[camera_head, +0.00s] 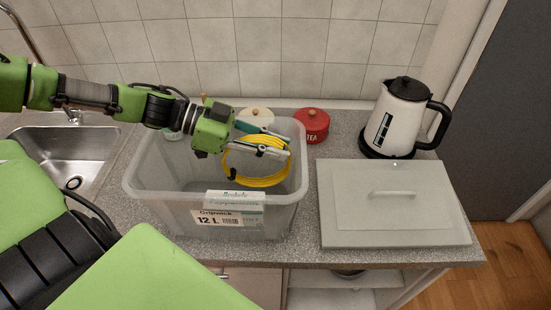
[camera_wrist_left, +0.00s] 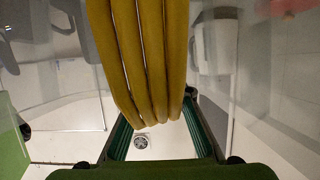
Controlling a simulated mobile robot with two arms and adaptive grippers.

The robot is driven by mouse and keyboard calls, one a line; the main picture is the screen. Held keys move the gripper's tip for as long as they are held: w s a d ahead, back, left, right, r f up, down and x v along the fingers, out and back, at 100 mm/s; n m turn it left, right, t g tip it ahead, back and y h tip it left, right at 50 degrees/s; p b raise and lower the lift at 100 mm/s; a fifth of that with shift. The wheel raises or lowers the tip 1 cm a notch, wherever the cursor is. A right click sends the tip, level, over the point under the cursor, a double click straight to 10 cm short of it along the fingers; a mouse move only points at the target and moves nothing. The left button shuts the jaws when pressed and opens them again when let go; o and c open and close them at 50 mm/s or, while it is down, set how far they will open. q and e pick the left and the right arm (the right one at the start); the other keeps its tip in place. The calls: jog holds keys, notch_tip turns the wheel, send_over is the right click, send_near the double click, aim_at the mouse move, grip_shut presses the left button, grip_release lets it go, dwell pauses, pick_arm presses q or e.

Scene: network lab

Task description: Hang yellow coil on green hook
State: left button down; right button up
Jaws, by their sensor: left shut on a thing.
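The yellow coil (camera_head: 262,182) is a looped cable bundle with a dark end at its lower left. It hangs in my left gripper (camera_head: 286,147), inside or just above the right part of a clear plastic bin (camera_head: 133,184). The gripper's fingers are shut across the coil's upper part. In the left wrist view the yellow strands (camera_wrist_left: 145,60) run between the two fingers. I see no green hook in either view. My right gripper is not in view.
A red tea canister (camera_head: 312,126) and a light wooden-knobbed canister stand behind the bin. A white kettle (camera_head: 399,118) stands at the back right. A sink (camera_head: 78,158) is at the left.

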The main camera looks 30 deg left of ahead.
aim_at(275, 177)
pick_arm(q)
notch_tip(275, 177, down, 3)
jog(key=shift+f+b, duration=0.2)
jog(key=shift+b, duration=0.15)
jog(key=shift+f, duration=0.6)
jog(key=shift+r, duration=0.1)
jog(key=shift+f+b, duration=0.3)
jog(key=c, duration=1.8)
grip_release()
jog(key=shift+r, duration=0.1)
